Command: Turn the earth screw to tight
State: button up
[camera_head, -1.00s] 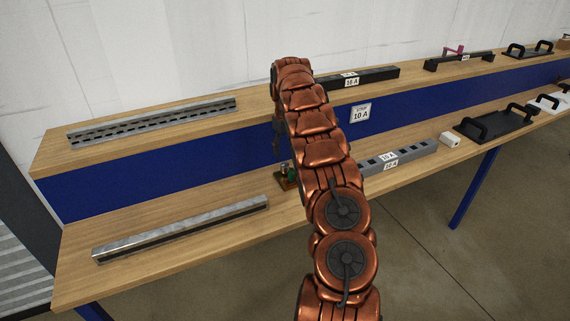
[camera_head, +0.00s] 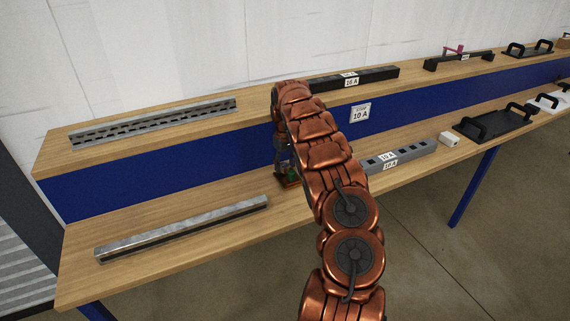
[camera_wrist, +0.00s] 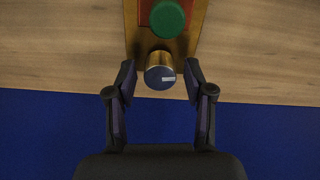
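A round brass knob (camera_wrist: 160,73) with a dark face and a short white mark shows in the wrist view; it appears to be the earth screw. It stands beside a green round knob (camera_wrist: 167,18) on a red and brass block (camera_wrist: 133,45). My gripper (camera_wrist: 158,80) is open, with one finger on each side of the brass knob and a visible gap to both. The white mark lies nearly level, to the right of the face's middle. In the head view the small block (camera_head: 289,182) sits on the lower shelf, partly hidden by my arm and gripper (camera_head: 283,165).
A grey rail (camera_head: 180,228) lies to the left on the wooden lower shelf (camera_head: 130,275). A grey slotted bar (camera_head: 405,155) labelled 10 A lies to the right, close to my arm. A blue panel (camera_head: 150,172) rises behind. A slotted rail (camera_head: 155,120) lies on the upper shelf.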

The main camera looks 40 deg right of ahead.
aim_at(285, 164)
grip_shut()
jog(key=shift+a+m+b, duration=0.1)
jog(key=shift+m+b, duration=0.2)
jog(key=shift+b, duration=0.25)
jog(key=shift+m+b, duration=0.4)
jog(key=shift+m, duration=0.1)
jog(key=shift+o, duration=1.1)
grip_release()
notch_tip(285, 164, up, 12)
